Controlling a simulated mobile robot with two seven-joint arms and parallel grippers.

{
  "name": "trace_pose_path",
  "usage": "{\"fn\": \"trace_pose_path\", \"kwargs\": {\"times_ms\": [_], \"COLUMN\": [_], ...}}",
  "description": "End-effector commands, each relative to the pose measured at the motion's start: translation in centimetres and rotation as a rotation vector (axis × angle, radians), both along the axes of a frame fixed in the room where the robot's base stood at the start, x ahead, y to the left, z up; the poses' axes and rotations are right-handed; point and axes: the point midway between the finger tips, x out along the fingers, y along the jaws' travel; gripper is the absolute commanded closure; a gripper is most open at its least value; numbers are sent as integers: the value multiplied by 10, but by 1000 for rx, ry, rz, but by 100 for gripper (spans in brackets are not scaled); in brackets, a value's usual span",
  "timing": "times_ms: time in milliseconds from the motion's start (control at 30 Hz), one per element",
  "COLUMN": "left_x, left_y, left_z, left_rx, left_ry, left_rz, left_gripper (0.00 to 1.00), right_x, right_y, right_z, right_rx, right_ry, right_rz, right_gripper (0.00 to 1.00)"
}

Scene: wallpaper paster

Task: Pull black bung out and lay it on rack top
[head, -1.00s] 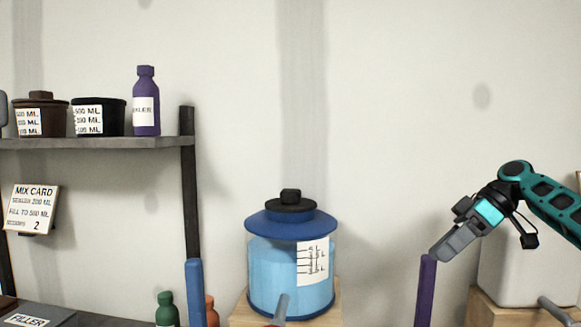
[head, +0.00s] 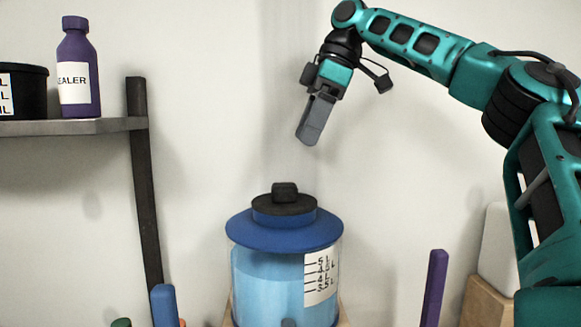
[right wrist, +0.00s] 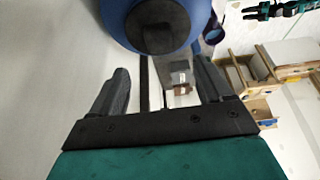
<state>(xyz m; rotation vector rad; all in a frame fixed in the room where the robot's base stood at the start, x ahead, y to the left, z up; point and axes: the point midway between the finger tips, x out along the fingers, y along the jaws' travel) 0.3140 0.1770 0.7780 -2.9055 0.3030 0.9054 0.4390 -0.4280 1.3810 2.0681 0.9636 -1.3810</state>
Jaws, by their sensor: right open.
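The black bung (head: 284,196), a round disc with a knob on top, sits in the blue lid (head: 284,230) of a clear jar of blue liquid (head: 272,285). In the right wrist view the bung (right wrist: 158,25) shows at the top, beyond the fingers. My right gripper (head: 308,140) is above the jar and slightly right of the bung, apart from it, fingers pointing down. In the right wrist view its fingers (right wrist: 160,88) are spread with nothing between them. My left gripper is not in view. I cannot tell which surface is the rack top.
A grey shelf (head: 70,127) at left holds a purple sealer bottle (head: 76,70) and a black pot (head: 22,92). Blue (head: 164,305) and purple (head: 434,288) upright posts stand either side of the jar. The wall behind is bare.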

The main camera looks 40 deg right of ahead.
Motion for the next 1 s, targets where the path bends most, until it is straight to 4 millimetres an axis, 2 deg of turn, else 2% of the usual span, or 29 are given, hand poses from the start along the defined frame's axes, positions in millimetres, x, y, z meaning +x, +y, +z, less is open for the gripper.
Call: {"fn": "trace_pose_path", "kwargs": {"times_ms": [33,300,500,700,933,1000], "left_x": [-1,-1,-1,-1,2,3], "left_y": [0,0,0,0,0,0], "left_z": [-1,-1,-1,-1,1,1], "left_rx": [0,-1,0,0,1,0], "left_ry": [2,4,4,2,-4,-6], "left_rz": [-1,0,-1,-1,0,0], "left_gripper": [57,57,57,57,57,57], "right_x": [2,15,21,24,24,24], "right_y": [2,18,25,28,28,28], "right_z": [-11,-58,-81,-90,-90,-90], "right_rx": [0,1,1,1,1,1], "right_ry": [5,3,1,0,0,0], "right_rz": [1,0,-1,-2,-2,-2], "right_gripper": [21,21,21,21,21,27]}}
